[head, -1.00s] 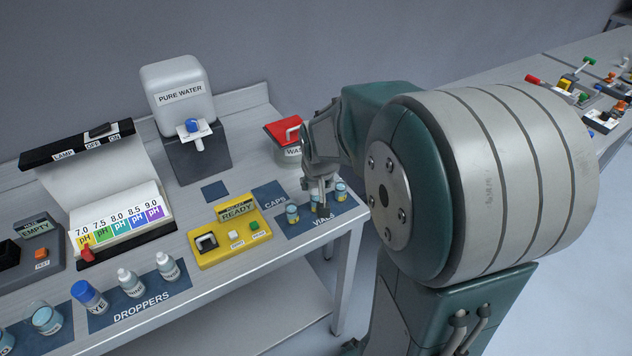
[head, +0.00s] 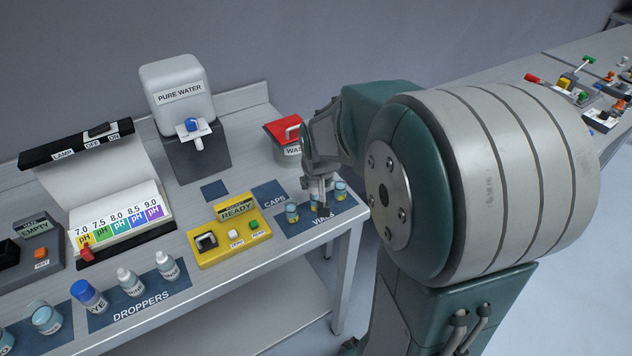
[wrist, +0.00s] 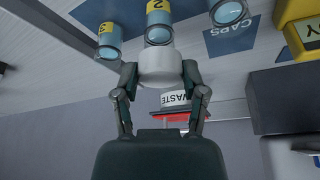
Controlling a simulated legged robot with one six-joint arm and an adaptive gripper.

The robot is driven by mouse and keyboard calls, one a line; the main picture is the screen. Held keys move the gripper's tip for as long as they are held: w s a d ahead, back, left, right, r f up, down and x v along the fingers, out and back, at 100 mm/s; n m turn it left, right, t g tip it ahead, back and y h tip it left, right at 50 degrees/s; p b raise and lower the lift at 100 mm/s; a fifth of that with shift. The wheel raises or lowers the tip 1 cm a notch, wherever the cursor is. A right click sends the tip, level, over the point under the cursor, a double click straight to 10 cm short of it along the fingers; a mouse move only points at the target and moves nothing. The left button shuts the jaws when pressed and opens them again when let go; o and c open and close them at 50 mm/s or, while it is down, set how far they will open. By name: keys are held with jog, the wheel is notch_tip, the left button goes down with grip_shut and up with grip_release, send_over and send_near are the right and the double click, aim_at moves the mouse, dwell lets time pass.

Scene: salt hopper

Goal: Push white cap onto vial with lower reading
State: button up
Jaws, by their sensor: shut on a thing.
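My gripper (wrist: 160,78) is shut on a white cap (wrist: 162,66), seen between its two fingers in the wrist view. Three vials with yellow number labels and bluish contents stand on the blue VIALS mat (head: 349,206). In the wrist view, vial 2 (wrist: 158,20) is closest to the cap, its round mouth still showing just beyond it. Vial 3 (wrist: 108,42) is to its left, and another vial (wrist: 228,14) to its right, its number out of view. In the head view my gripper (head: 318,184) is over the middle vial and partly hides it; the cap cannot be made out there.
The yellow meter (head: 228,238) reads READY; no vial reading is legible. A red-lidded waste bin (head: 287,140) stands behind the vials. The CAPS mat (head: 269,194) looks bare. The pure water dispenser (head: 180,95) and droppers (head: 130,283) are farther left.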

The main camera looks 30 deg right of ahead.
jog(key=shift+f, duration=1.45)
jog(key=o, duration=0.8)
jog(key=shift+c, duration=0.2)
jog(key=v, duration=1.1)
jog(key=shift+s+r, duration=0.2)
jog(key=shift+r, duration=0.15)
jog(key=shift+a, duration=0.2)
jog(key=s+a+r+n+t+y, duration=0.1)
jog(key=s+a+r+n, duration=0.2)
jog(key=s+a, duration=0.7)
jog(key=s+n, duration=0.1)
jog(key=s, duration=0.3)
jog(key=shift+a+y, duration=0.3)
